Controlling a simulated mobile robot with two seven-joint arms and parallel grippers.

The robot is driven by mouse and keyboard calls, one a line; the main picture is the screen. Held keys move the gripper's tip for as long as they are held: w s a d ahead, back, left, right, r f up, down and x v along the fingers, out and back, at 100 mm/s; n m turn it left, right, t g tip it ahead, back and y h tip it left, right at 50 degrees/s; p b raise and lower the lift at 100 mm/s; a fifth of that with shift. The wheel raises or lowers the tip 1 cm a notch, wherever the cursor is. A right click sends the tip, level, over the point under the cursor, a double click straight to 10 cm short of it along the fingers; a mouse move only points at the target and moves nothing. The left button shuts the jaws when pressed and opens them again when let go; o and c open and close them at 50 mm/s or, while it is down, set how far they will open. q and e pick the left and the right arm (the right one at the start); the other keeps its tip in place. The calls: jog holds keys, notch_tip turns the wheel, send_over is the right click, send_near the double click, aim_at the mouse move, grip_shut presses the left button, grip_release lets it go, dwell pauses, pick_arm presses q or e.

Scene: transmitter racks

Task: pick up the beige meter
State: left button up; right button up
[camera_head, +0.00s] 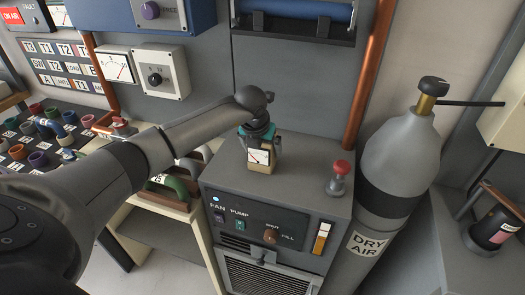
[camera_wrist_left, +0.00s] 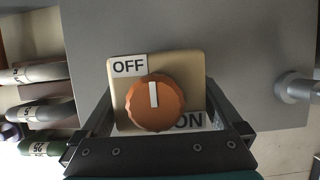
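The beige meter (camera_head: 260,156) stands on top of the grey cabinet, with its white dial and red needle facing front. In the left wrist view its beige top (camera_wrist_left: 183,67) carries an orange knob (camera_wrist_left: 155,102) and OFF and ON labels. My left gripper (camera_head: 260,141), teal and dark, comes down over the meter from above. Its two fingers (camera_wrist_left: 165,105) lie on either side of the meter, very close to its sides. I cannot tell whether they press on it. My right gripper is not in view.
The grey cabinet top (camera_head: 305,170) is clear around the meter except for a red-topped button (camera_head: 340,176) at the right. A dry-air cylinder (camera_head: 394,165) stands right of the cabinet. A copper pipe (camera_head: 371,70) rises behind. A shelf with coloured handles (camera_head: 170,185) is at the left.

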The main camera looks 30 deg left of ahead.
pick_arm(q)
jog(key=c, duration=1.4)
jog(key=shift+r, duration=0.1)
grip_shut()
